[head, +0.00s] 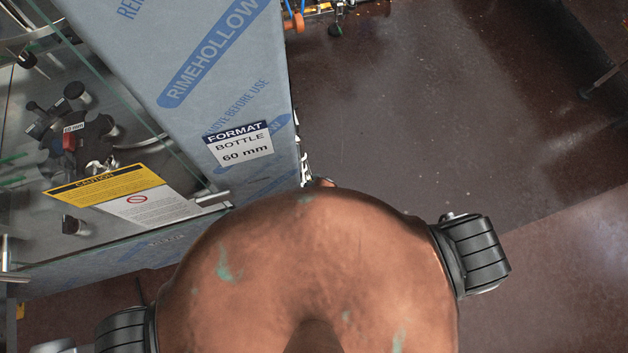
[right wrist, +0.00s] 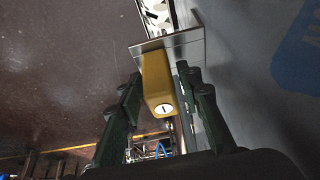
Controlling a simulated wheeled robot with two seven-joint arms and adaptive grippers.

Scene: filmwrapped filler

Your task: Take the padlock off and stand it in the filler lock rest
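A yellow padlock (right wrist: 158,85) with a round white keyhole face hangs at a bare metal plate (right wrist: 190,45) in the right wrist view. Its keyhole end points toward the camera, and its shackle is hidden. My right gripper (right wrist: 160,76) is open, with one dark green finger on each side of the padlock. Narrow gaps show between fingers and padlock; contact deeper in cannot be judged. The padlock is not seen in the head view. I cannot make out the lock rest in either view. My left gripper is not in view.
The filler's panel (head: 180,70) is wrapped in blue-printed film and carries a format label (head: 238,145). Left of it, glass guarding bears a yellow caution sign (head: 105,185). The dark floor (head: 420,110) to the right is mostly open. A slotted metal strip (right wrist: 155,14) shows above the plate.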

